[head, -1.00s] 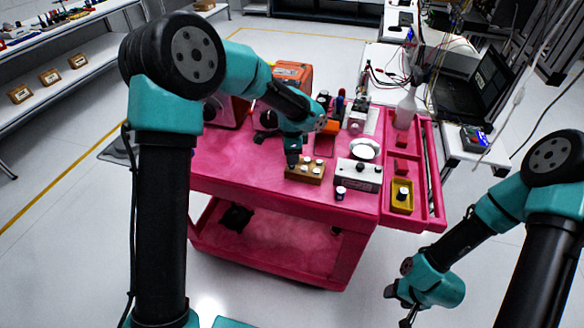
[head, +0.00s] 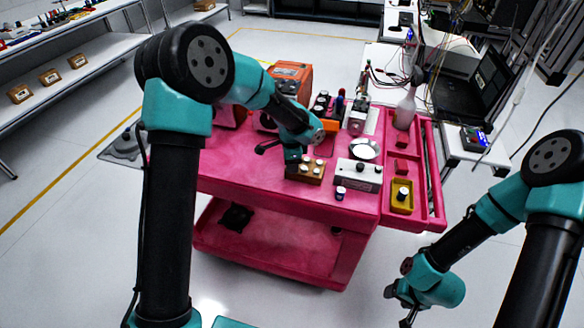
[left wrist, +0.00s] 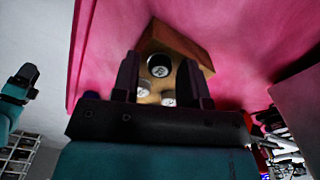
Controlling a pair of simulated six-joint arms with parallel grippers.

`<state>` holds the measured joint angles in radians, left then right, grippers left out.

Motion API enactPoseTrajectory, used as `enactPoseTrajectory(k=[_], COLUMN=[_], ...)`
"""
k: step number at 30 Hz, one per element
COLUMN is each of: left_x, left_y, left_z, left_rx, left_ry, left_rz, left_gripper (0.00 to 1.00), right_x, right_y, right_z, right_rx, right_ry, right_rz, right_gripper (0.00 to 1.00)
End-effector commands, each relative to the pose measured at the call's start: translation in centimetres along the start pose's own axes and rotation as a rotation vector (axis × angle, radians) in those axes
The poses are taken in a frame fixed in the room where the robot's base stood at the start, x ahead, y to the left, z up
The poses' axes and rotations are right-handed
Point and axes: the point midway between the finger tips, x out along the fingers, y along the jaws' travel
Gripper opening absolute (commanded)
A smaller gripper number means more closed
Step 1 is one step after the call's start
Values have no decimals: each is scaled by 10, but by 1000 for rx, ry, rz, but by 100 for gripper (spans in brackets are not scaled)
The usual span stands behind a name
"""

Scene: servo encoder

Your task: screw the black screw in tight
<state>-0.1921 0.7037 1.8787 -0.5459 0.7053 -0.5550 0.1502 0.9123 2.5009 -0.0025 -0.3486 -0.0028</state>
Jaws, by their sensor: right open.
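The wooden block (head: 312,174) sits near the front edge of the pink cart, with several knobbed screws standing in it. In the left wrist view, the block (left wrist: 183,42) carries a black screw (left wrist: 159,65) with a pale-marked top, and two white-topped ones nearer the gripper. My left gripper (left wrist: 160,72) is open, with the black screw's head between its fingertips and gaps on both sides. In the head view my left gripper (head: 292,158) is over the block's left end, and the black screw is hidden there. My right gripper (head: 398,304) is open and empty, off the cart.
A white box with knobs (head: 358,176) stands right of the block, with a small dark knob (head: 341,192) in front. A yellow bin (head: 402,197) is in the cart's right tray. An orange case (head: 291,77) stands behind my left arm. The cart's left top is mostly clear.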

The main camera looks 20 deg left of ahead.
Motion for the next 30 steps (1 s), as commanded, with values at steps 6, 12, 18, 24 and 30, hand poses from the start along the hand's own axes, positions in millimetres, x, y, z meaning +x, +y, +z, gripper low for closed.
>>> enactPoseTrajectory(k=[6, 12, 18, 24, 30], left_x=[0, 0, -5, -21, -36], left_y=[0, 0, 0, -1, 0], left_z=[0, 0, 0, 0, 0], left_rx=[0, 0, 0, 0, 0], left_ry=[0, 0, 1, 1, 0], left_rz=[0, 0, -2, -3, -2], left_gripper=[19, 7, 6, 6, 6], right_x=[0, 0, 0, 0, 0], right_y=[0, 0, 0, 0, 0], right_z=[0, 0, 0, 0, 0], right_rx=[0, 0, 0, 0, 0], right_ry=[0, 0, 0, 0, 0], right_rz=[0, 0, 0, 0, 0], right_gripper=[56, 56, 56, 56, 56])
